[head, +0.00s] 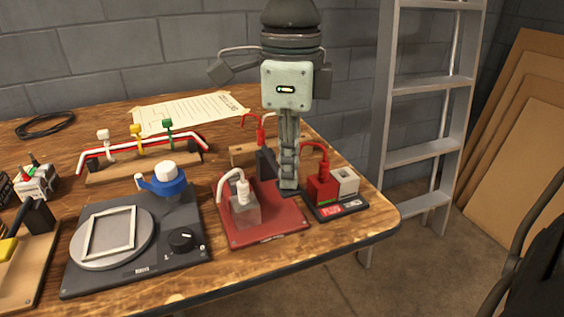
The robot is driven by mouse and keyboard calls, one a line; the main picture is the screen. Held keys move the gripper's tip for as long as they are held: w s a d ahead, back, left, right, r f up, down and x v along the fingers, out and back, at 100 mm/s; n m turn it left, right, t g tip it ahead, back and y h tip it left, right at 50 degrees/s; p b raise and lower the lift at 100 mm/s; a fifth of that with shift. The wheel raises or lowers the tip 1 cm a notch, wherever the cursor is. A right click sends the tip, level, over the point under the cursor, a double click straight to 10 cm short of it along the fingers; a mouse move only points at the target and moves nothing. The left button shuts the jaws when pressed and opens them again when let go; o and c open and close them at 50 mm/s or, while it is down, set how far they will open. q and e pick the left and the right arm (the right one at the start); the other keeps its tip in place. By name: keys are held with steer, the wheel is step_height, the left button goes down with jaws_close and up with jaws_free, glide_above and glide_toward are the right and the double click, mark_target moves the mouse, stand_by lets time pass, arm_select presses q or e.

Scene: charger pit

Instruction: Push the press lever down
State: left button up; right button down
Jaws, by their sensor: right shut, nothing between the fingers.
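My right gripper (288,184) comes down from the top of the head view, its closed fingers pointing down. It holds nothing. The fingertips are between the red base (282,229) and the small black base with the red block (322,187); I cannot tell whether they touch anything. No part is clearly marked as the press lever. At the left edge, a dark bar with a yellow end (8,248) runs from a black post (39,217) on a wooden board (38,262), and looks lever-like. My left gripper is not in view.
The wooden table (330,250) also holds a dark panel with a knob (182,240) and a blue part (165,186), a rack of coloured clips (140,165), and a paper sheet (190,112). A ladder (425,150) stands beyond the right edge.

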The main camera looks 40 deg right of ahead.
steer(key=shift+r+p, duration=1.8)
steer(key=shift+r, duration=1.15)
